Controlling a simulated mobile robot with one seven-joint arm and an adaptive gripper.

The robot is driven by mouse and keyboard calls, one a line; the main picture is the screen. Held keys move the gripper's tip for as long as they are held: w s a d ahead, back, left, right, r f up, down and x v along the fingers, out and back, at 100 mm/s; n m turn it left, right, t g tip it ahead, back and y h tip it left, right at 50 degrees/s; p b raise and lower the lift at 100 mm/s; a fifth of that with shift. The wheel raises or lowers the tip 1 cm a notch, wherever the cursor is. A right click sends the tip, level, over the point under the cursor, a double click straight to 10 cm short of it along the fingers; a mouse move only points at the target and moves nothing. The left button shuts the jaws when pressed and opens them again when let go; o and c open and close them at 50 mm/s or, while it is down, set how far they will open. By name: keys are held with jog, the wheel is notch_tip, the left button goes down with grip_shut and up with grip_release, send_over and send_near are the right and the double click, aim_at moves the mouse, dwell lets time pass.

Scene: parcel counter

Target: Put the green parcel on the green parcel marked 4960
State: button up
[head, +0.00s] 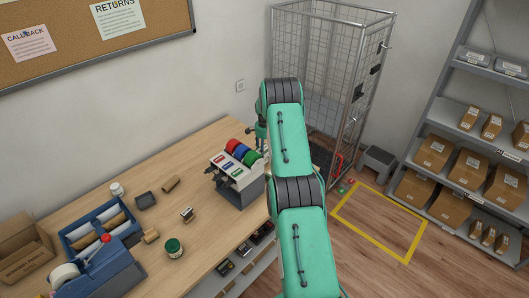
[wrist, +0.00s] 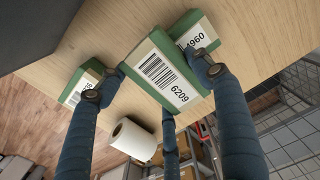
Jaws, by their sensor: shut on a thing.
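In the wrist view, my gripper (wrist: 157,76) is shut on a green parcel (wrist: 160,82) with a white label marked 6209. Its blue fingers are on both sides of the parcel and a third shows below it. The green parcel marked 4960 (wrist: 194,36) is behind it at the upper right, partly covered by the held parcel and a finger. I cannot tell whether the two touch. Another green parcel (wrist: 78,84) lies to the left, its label partly hidden by a finger. In the head view my arm hides the parcels.
A white roll (wrist: 133,138) shows near the parcels in the wrist view. On the wooden counter (head: 140,222), a label holder with red, blue and green rolls (head: 238,172) stands left of my arm. A wire cage (head: 330,75) stands behind. A blue tape dispenser (head: 105,272) is front left.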

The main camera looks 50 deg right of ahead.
jog(key=shift+f, duration=0.1)
jog(key=o, duration=1.3)
notch_tip(320, 180, up, 12)
jog(key=shift+r+b, duration=0.15)
jog(key=shift+b, duration=0.7)
